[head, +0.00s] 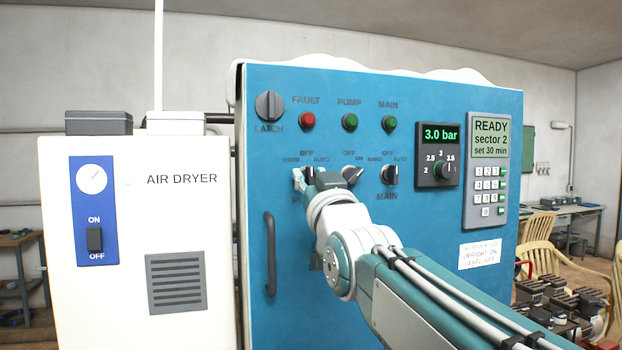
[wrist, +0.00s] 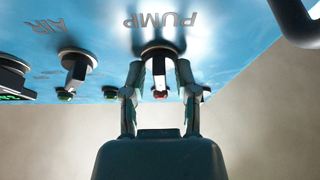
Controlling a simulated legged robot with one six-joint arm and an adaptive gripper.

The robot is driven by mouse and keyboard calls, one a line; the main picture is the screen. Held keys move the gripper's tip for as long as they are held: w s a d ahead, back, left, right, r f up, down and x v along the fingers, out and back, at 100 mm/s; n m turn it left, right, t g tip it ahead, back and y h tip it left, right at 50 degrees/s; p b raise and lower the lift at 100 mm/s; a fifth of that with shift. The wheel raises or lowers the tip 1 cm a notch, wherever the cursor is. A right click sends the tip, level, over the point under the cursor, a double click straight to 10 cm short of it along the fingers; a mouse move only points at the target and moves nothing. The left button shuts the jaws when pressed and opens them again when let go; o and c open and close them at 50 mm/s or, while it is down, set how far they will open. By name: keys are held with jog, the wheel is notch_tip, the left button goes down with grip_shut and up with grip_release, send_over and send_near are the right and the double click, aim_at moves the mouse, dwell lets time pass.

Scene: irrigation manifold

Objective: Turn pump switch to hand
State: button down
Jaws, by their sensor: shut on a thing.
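In the head view my gripper (head: 308,181) is at the leftmost switch of the lower row, under OFF, hand-side and AUTO markings. My wrist and fingers hide most of that knob and its label there, so I cannot tell its exact angle.
The air switch (head: 352,175) and main switch (head: 391,175) sit close on the right. A latch knob (head: 269,106), lamps, a pressure dial (head: 440,168) and a keypad (head: 487,185) share the panel. A dark handle (head: 270,254) stands out at lower left.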

jog(key=shift+n, duration=0.3)
jog(key=n+y, duration=0.1)
jog(key=n, duration=0.1)
jog(key=n+g+y, duration=0.1)
jog(key=n, duration=0.2)
jog(key=shift+n+y, duration=0.3)
jog(key=shift+n+g+y, duration=0.5)
jog(key=shift+n+g, duration=0.1)
jog(key=shift+n, duration=0.75)
jog(key=shift+n+g+y, duration=0.5)
jog(key=shift+n+g, duration=0.1)
jog(key=shift+n, duration=1.15)
jog(key=c, duration=0.8)
grip_release()
jog(key=shift+o, duration=0.4)
jog(key=shift+a, duration=0.15)
